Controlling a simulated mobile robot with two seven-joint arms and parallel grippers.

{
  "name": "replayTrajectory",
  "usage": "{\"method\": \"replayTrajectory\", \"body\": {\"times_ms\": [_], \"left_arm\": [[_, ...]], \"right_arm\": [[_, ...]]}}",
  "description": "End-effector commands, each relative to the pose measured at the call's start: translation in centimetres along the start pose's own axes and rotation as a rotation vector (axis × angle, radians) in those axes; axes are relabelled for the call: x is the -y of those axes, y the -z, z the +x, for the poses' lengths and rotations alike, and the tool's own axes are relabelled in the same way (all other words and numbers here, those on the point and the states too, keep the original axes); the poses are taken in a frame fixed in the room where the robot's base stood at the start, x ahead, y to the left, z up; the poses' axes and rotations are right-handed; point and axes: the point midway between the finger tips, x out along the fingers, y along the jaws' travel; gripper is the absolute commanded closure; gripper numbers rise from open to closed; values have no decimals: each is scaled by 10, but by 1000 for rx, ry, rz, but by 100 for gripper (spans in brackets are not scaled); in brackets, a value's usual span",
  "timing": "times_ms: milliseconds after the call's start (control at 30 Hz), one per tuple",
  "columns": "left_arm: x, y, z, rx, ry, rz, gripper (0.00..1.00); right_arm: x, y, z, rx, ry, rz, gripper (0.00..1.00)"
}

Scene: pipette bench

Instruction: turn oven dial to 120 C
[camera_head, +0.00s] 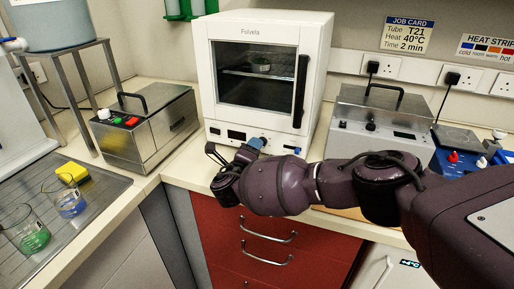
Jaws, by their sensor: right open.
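The white oven (314,75) marked "Fulvela" stands on the corner of the bench, its glass door shut. Its control panel (214,130) runs along the bottom, with small dark displays and a blue part at the right. I cannot clearly make out the dial or its setting; my arm covers part of the panel's lower edge. My right gripper (214,153) is open, in front of the oven's lower left front, with its fingers pointing left and no object seen between them. It appears apart from the panel, though the depth is hard to judge. My left gripper is not in view.
A steel bath (150,135) with a black handle stands left of the oven. Another steel unit (378,122) is to its right, partly behind my right arm. Beakers (68,200) and a yellow sponge (72,173) sit at left. Red drawers (265,235) are below the bench.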

Motion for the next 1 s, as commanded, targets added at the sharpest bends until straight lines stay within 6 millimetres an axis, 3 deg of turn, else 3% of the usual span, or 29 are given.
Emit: {"method": "replayTrajectory", "body": {"times_ms": [233,633,900,1000], "left_arm": [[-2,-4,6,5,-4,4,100],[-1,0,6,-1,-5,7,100],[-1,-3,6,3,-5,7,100],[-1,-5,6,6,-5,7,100]], "right_arm": [[-2,0,27,-1,-2,0,50],[0,0,32,0,0,1,50],[0,0,32,0,0,1,92],[0,0,32,0,0,2,93]]}}
